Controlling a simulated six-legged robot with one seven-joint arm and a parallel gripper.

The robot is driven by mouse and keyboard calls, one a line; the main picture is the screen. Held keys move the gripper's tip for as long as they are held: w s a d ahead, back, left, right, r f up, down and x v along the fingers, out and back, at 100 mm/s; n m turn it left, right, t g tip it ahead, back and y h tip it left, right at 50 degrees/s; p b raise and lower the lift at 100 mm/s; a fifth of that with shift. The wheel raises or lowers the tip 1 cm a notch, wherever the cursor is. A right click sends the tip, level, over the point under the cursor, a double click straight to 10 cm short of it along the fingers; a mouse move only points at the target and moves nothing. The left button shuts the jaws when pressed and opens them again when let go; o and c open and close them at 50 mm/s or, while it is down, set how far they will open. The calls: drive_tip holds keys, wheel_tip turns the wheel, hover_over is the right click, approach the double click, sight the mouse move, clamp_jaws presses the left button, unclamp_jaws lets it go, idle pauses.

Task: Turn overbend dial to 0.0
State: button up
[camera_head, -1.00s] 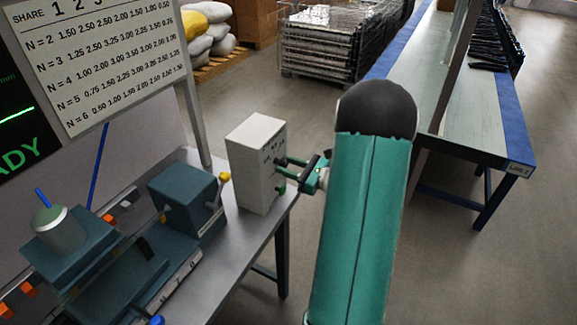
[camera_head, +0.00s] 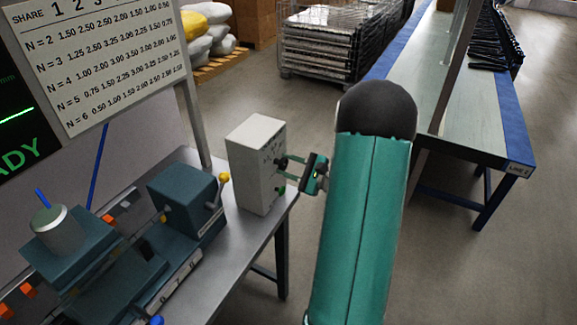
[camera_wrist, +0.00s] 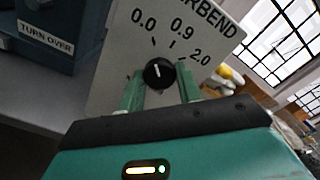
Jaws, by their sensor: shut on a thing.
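The overbend dial is a round black knob (camera_wrist: 159,73) on the white front of a box (camera_head: 258,160) at the table's right end. In the wrist view its white pointer line points up and slightly left, near the tick between the 0.0 and 0.9 labels. My gripper (camera_wrist: 160,88) has one green finger on each side of the knob and is shut on it. In the head view my gripper (camera_head: 287,170) meets the box face from the right, and the dial there is mostly hidden by the fingers.
A blue-grey machine with a yellow-tipped lever (camera_head: 223,178) stands left of the box. A sign reading TURN OVER (camera_wrist: 47,32) shows in the wrist view.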

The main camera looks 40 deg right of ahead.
idle(0.3)
drive_tip(key=o, duration=1)
drive_tip(key=shift+c, duration=0.2)
drive_tip(key=v, duration=1.4)
drive_tip(key=shift+w+a, duration=0.1)
